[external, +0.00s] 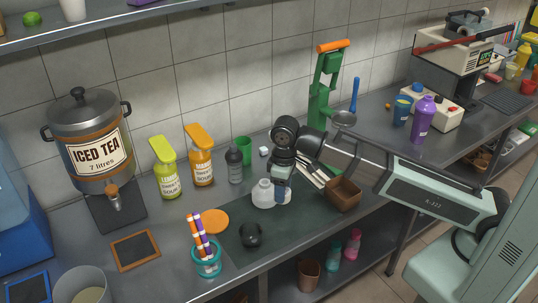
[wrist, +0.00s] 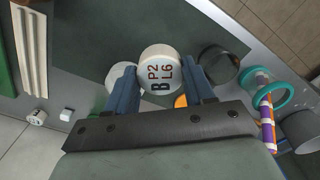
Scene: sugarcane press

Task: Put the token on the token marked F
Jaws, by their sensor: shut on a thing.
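A round white token (wrist: 160,68) with the dark and red marks "P2", "L6" and "B" on its face lies between the two blue fingers of my gripper (wrist: 162,88), which are shut on it. Another white round piece (wrist: 118,78) shows partly behind the left finger in the wrist view; its face is hidden. In the external view my gripper (external: 281,188) is low over the dark mat, with white rounded pieces (external: 264,195) at its fingers. Their marks are too small to read there. I cannot make out a letter F on any piece.
A brown box (external: 343,194) is close on the right. Sauce bottles (external: 201,157) and a green press (external: 324,88) stand behind.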

